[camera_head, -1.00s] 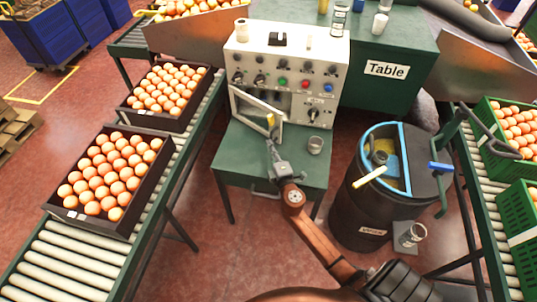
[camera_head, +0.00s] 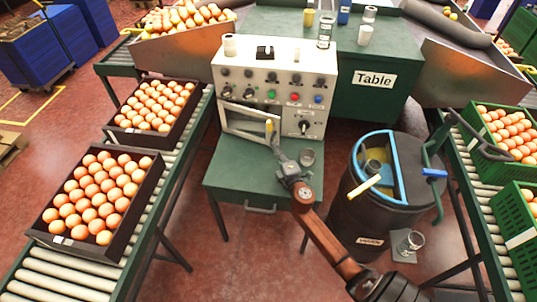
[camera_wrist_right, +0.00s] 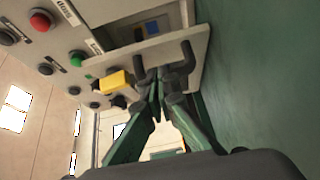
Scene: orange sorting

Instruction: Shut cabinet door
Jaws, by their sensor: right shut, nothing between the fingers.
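The cabinet door (camera_head: 246,133) is a small pale framed panel low on the front of the white control box (camera_head: 284,72). It stands a little ajar, and a dark gap shows behind its top edge. In the right wrist view the door (camera_wrist_right: 115,49) shows close up, with a dark interior and blue patches behind it. My right gripper (camera_head: 272,142) is shut and empty at the door's right side. In the wrist view its fingertips (camera_wrist_right: 163,78) are close against the door's dark handle; contact is unclear. My left gripper is out of view.
A yellow lever (camera_wrist_right: 115,82) is beside the fingers. A black barrel (camera_head: 372,218) is at right. Conveyors with orange crates (camera_head: 140,190) run along both sides.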

